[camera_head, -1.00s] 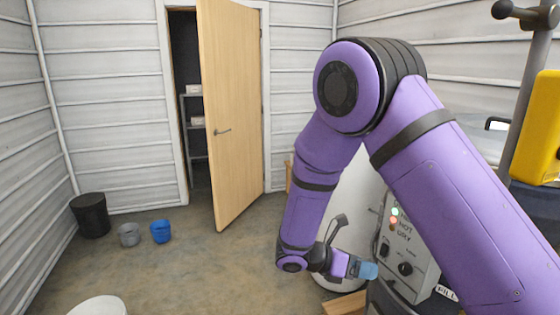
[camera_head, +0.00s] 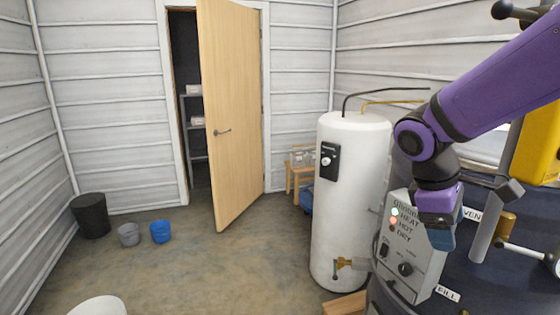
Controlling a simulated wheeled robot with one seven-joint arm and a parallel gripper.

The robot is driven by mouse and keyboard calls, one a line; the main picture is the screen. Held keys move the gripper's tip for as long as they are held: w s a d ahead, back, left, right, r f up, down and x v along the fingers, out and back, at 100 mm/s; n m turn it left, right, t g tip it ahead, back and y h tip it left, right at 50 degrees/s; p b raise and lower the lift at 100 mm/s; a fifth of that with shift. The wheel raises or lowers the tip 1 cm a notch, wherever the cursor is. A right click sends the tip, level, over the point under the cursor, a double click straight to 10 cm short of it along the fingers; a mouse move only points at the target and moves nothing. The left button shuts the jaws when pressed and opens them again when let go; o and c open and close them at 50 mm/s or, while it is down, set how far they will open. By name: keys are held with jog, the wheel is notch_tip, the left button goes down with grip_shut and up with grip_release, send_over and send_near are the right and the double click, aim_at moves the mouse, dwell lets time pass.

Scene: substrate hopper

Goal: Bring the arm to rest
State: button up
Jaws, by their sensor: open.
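My purple arm reaches in from the upper right and bends down at the wrist. My gripper (camera_head: 441,238) hangs pointing down with blue fingertips, in front of the upper right part of the grey control box (camera_head: 408,272). Its jaws are open and I see nothing between them. The box has indicator lights, a switch and a knob, and the gripper hides part of its right side. I cannot tell whether the gripper touches the box.
The dark hopper (camera_head: 490,265) with pipes and valve handles fills the lower right. A white tank (camera_head: 350,215) stands left of it. A wooden door (camera_head: 232,110) is open at the back. Buckets (camera_head: 160,232) stand by the left wall. The middle floor is clear.

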jog(key=s+r+m+t+y, duration=0.2)
jog(key=s+r+m+t, duration=0.1)
jog(key=s, duration=0.3)
jog(key=s+d+r+m+t+y, duration=0.1)
jog(key=s+r+m+t+y, duration=0.1)
jog(key=s+r+m, duration=0.3)
jog(key=shift+s+d+m+t+y, duration=0.15)
jog(key=shift+s+m+t+y, duration=0.15)
jog(key=shift+s+m+t, duration=0.3)
